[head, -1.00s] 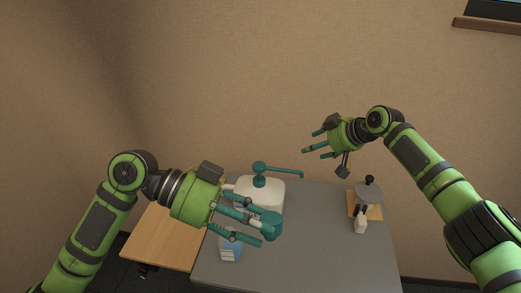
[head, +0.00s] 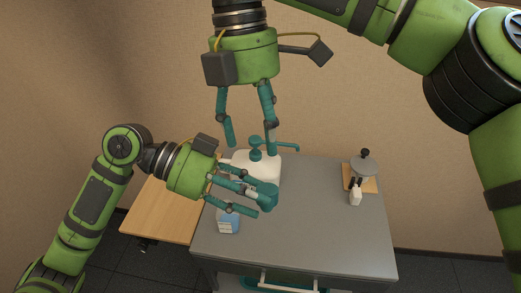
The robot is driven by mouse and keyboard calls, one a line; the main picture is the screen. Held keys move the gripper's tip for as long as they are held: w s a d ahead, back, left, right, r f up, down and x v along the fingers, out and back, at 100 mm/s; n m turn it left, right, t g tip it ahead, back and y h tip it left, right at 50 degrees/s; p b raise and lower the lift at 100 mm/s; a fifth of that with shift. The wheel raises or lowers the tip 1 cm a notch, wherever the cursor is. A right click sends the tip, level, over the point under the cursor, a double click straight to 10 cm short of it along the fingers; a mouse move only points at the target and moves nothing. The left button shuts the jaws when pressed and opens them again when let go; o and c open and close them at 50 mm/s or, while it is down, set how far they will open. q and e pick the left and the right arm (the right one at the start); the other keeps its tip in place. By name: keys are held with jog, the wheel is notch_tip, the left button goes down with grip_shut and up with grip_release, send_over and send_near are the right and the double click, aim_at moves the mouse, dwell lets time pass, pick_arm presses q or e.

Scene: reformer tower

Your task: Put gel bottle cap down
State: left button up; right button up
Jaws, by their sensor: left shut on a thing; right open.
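My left gripper (head: 252,200) reaches in from the left, low over the grey table. It is shut on a teal piece, the gel bottle cap (head: 269,196), partly hidden by the fingers. My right gripper (head: 250,148) points straight down with its fingers apart and empty. In the picture its fingertips flank the teal pump head (head: 256,142) of a white bottle (head: 268,168); I cannot tell how high above it they are. The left gripper covers part of that bottle.
A small white and blue carton or bottle (head: 229,222) stands below my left gripper. A small white bottle (head: 355,197) and a grey device with a black knob (head: 363,168) stand at the right. The grey table (head: 310,215) is clear in the middle and front. A wooden table (head: 165,215) adjoins it at left.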

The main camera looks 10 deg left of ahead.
aim_at(265, 187)
jog(key=x, duration=1.1)
jog(key=shift+f, duration=0.15)
jog(key=shift+c, duration=0.4)
jog(key=shift+a, duration=0.1)
jog(key=c, duration=1)
jog(key=o, duration=1.1)
